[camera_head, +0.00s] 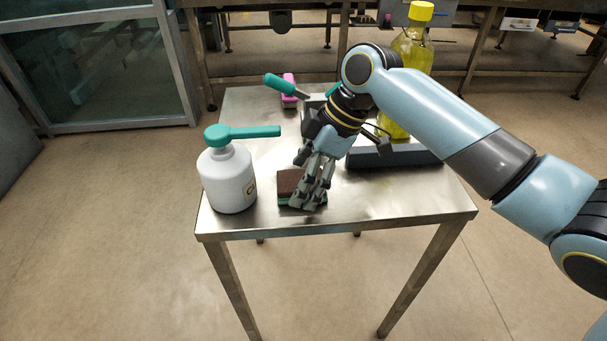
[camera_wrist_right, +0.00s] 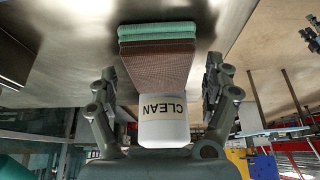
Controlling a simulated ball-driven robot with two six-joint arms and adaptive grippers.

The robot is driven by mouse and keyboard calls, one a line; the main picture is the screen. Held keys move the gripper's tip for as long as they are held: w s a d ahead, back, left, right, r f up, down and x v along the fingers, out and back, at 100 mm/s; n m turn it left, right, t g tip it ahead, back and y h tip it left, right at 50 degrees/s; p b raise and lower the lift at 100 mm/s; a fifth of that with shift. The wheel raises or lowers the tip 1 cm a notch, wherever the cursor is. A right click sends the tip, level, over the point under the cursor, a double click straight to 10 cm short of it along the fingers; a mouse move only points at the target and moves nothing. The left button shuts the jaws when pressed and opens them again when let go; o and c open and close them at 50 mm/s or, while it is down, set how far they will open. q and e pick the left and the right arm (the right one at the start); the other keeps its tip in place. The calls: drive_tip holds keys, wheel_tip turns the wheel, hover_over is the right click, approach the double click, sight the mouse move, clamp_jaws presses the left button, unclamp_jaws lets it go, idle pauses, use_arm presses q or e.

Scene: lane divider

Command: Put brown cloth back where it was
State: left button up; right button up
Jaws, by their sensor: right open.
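A brown cloth (camera_head: 288,181) lies near the front edge of the metal table, with a teal layer (camera_head: 287,202) under it. My right gripper (camera_head: 312,193) is over its right part, with fingers pointing down, and hides that part. In the right wrist view the brown cloth (camera_wrist_right: 158,64) shows between the two open fingers, with teal layers (camera_wrist_right: 158,33) at its far edge. I cannot tell whether the fingers touch it. My left gripper is not in view.
A white pump bottle (camera_head: 229,180) with a teal top stands left of the cloth; its CLEAN label shows in the wrist view (camera_wrist_right: 163,112). A dark tray (camera_head: 400,156) and a yellow bottle (camera_head: 411,55) are behind right. The table's front right is clear.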

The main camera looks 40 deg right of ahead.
drive_tip(key=p+v, duration=0.1)
drive_tip(key=v, duration=1.1)
drive_tip(key=shift+p, duration=0.35)
drive_tip(key=s+a+f+m+t+h, duration=0.1)
drive_tip(key=s+a+f+m+h, duration=0.15)
drive_tip(key=s+m, duration=0.4)
drive_tip(key=s+a+f+m+h, duration=0.1)
drive_tip(key=s+f+m+h, duration=0.2)
drive_tip(key=s, duration=0.7)
drive_tip(key=s+d+f+m+g, duration=0.1)
drive_tip(key=s+f, duration=0.1)
drive_tip(key=f, duration=1.2)
drive_tip(key=s+d+f+m+g, duration=0.1)
drive_tip(key=d+f, duration=0.1)
drive_tip(key=f, duration=1.2)
drive_tip(key=s+f, duration=1.4)
drive_tip(key=s, duration=0.3)
drive_tip(key=shift+s+d+g+b, duration=0.2)
drive_tip(key=shift+g+b, duration=0.2)
